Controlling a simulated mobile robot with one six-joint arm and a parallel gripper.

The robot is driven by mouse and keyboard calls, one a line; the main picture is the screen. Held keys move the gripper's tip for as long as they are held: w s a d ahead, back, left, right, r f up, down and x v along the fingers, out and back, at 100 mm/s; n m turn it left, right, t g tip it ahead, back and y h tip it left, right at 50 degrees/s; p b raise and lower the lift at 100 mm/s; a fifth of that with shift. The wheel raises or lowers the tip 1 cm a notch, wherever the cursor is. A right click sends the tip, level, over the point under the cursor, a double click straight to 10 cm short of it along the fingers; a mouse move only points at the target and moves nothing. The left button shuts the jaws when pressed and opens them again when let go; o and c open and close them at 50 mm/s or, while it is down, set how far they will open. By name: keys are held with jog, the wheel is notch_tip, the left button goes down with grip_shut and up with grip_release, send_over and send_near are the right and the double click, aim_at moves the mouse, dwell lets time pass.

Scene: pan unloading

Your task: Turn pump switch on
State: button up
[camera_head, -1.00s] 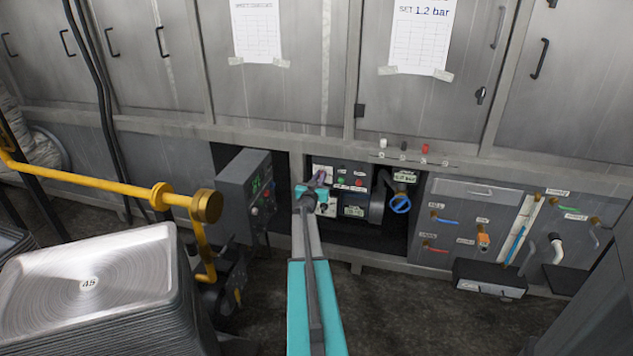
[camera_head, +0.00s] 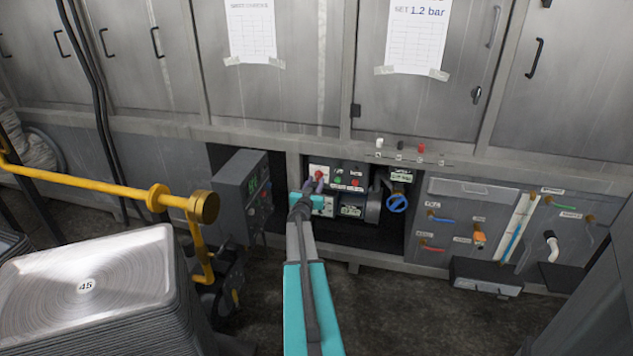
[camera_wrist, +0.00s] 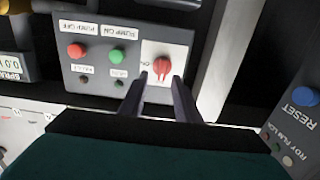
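The pump switch is a red rotary knob (camera_wrist: 162,66) on a white plate, at the corner of a grey control panel (camera_wrist: 100,85) that appears upside down in the wrist view. Its handle stands about vertical there. In the head view the red knob (camera_head: 319,175) shows just beyond my fingertips. My gripper (camera_wrist: 160,80) is open, its two dark fingers apart, with the tips just short of the knob, one to each side. I cannot tell whether they touch it. My gripper (camera_head: 313,185) hides part of the lower panel in the head view.
Green (camera_wrist: 117,54) and red (camera_wrist: 76,50) pump buttons sit beside the knob. A grey box with a blue reset button (camera_wrist: 305,96) is close on the right. In the head view, a blue valve wheel (camera_head: 397,204) is right of the panel and stacked pans (camera_head: 85,285) are front left.

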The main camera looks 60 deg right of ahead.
jog(key=p+v, duration=0.2)
jog(key=v, duration=1.2)
jog(key=shift+s+a, duration=0.15)
jog(key=shift+a, duration=0.05)
dwell(1.6)
dwell(0.4)
jog(key=shift+a, duration=0.15)
jog(key=v, duration=1.3)
jog(key=shift+a+p, duration=0.3)
dwell(0.5)
